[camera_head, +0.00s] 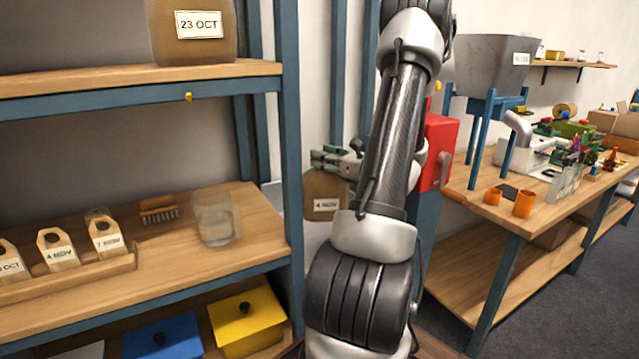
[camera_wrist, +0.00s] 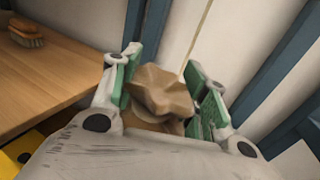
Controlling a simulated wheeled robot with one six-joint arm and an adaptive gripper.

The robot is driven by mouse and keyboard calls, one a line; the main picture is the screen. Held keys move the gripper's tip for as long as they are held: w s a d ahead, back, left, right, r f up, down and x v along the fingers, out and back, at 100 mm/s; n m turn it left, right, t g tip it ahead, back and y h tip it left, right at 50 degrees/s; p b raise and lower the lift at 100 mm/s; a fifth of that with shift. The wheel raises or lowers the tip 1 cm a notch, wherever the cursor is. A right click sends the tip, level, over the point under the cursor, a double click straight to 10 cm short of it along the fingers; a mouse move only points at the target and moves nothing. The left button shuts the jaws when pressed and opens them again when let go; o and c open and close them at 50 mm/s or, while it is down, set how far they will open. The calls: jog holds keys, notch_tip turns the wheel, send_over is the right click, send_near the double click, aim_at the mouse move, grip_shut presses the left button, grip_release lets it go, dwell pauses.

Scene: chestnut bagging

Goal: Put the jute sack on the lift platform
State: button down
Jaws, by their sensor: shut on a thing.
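The jute sack (camera_head: 322,188) is brown with a white label and hangs upright from my gripper (camera_head: 338,158), between the shelf post and my arm. In the wrist view, my gripper (camera_wrist: 168,95) has its green-lined fingers shut on the gathered neck of the sack (camera_wrist: 160,88). My arm hides the right part of the sack in the head view. The sack's base and what lies beneath it are not clear. I cannot make out the lift platform for certain in either view.
A blue-framed shelf (camera_head: 290,130) stands close left, with a glass jar (camera_head: 214,222), a brush (camera_head: 158,209) and tags on its board. Another sack (camera_head: 195,48) labelled 23 OCT is above. A red box (camera_head: 437,150) and a workbench (camera_head: 500,215) are right.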

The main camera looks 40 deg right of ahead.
aim_at(325, 180)
jog(key=shift+f, duration=3.8)
jog(key=c, duration=0.8)
grip_release()
jog(key=shift+o, duration=0.2)
jog(key=s+d, duration=0.1)
jog(key=s, duration=1.1)
jog(key=shift+d, duration=0.4)
